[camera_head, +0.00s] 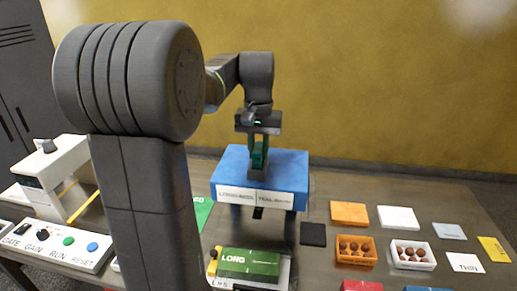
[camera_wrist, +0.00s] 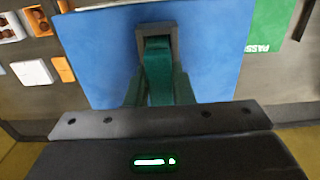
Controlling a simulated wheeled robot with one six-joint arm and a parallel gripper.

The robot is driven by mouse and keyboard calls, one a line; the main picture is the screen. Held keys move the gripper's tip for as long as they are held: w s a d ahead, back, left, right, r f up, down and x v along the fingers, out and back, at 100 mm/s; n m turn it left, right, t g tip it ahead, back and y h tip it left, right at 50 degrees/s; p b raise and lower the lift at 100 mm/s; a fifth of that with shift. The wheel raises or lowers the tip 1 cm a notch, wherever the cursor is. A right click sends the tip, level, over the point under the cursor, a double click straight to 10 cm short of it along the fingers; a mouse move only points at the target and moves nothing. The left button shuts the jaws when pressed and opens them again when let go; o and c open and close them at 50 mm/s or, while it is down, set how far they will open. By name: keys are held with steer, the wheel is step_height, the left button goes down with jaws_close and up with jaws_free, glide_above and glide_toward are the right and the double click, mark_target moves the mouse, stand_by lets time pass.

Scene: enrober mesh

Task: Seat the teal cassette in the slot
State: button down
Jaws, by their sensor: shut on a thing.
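The teal cassette (camera_head: 258,159) stands upright above the middle of the blue stand, and it also shows in the wrist view (camera_wrist: 158,72). My gripper (camera_head: 259,147) is shut on it from above; in the wrist view its fingers (camera_wrist: 158,92) flank the cassette. The slot is a dark grey frame (camera_head: 258,174) on top of the blue stand (camera_head: 291,167); in the wrist view the frame (camera_wrist: 143,38) lies around or just beyond the cassette's far end. The lower end is at the frame's mouth; I cannot tell how deep it sits.
A green block marked LONG (camera_head: 249,264) lies in front of the stand. An orange tray (camera_head: 356,260) and a white tray (camera_head: 413,265) hold brown balls at right. Flat coloured plates lie around them. A button panel (camera_head: 50,246) stands at left.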

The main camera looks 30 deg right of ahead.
mark_target(259, 147)
steer(key=shift+f, duration=0.2)
steer(key=c, duration=1.3)
jaws_free()
steer(key=shift+o, duration=0.2)
steer(key=shift+r, duration=0.1)
step_height(259, 147, up, 12)
steer(key=shift+f, duration=4.1)
